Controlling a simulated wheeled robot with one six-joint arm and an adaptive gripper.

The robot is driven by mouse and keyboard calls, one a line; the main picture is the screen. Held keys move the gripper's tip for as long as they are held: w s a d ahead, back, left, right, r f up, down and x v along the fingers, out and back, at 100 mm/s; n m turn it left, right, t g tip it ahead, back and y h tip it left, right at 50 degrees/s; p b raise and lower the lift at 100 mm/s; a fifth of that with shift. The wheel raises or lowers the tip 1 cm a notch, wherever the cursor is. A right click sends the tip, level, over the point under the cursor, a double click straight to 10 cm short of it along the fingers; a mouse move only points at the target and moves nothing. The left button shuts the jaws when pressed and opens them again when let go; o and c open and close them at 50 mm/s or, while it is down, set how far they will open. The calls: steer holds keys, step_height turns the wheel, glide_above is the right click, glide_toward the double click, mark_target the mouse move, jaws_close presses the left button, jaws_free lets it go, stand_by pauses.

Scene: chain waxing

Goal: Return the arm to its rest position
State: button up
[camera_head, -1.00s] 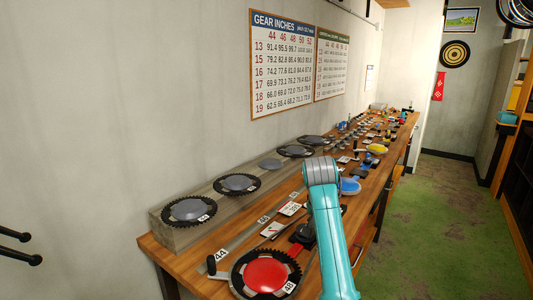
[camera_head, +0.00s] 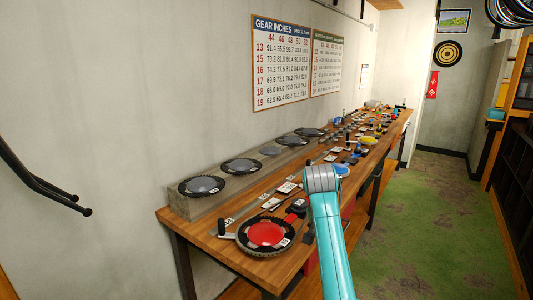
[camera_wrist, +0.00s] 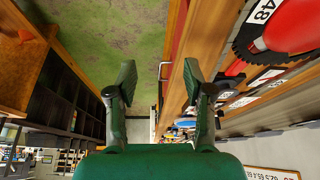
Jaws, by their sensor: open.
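My gripper (camera_wrist: 160,88) shows in the wrist view with its two dark green fingers spread wide apart and nothing between them. Floor and the bench's side lie beyond the fingers. In the head view my turquoise arm rises in front of the bench's right edge and hides part of it; the gripper itself is not visible there. The long wooden workbench (camera_head: 272,262) runs away along the left wall. A chainring with a red centre (camera_head: 266,234) lies at its near end and also shows at the upper right of the wrist view (camera_wrist: 290,28).
A grey stepped block (camera_head: 190,208) on the bench carries several dark chainrings. Small tools and parts crowd the bench further back. The green floor (camera_head: 430,230) right of the bench is clear. Dark shelving (camera_head: 515,185) stands at the right. Black hooks (camera_head: 62,200) stick out at the left.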

steer(key=s+d+f+n+t, duration=0.1)
steer(key=s+f, duration=0.3)
steer(key=f, duration=0.8)
steer(key=s+f+n+t, duration=0.15)
steer(key=s+f, duration=0.35)
steer(key=f, duration=0.6)
steer(key=s+f+n+t+y, duration=0.1)
steer(key=s+f, duration=0.5)
steer(key=s, duration=0.3)
steer(key=s+f+n+t, duration=0.1)
steer(key=s+f+t, duration=0.1)
steer(key=s+f, duration=0.45)
steer(key=s+r+t+y, duration=0.1)
steer(key=s+r+t, duration=0.25)
steer(key=s, duration=2.05)
steer(key=s+r+n+t, duration=0.1)
steer(key=s+r, duration=1.4)
steer(key=r, duration=0.2)
steer(key=shift+s+d+t, duration=0.25)
steer(key=shift+d+t, duration=0.15)
steer(key=shift+n, duration=0.25)
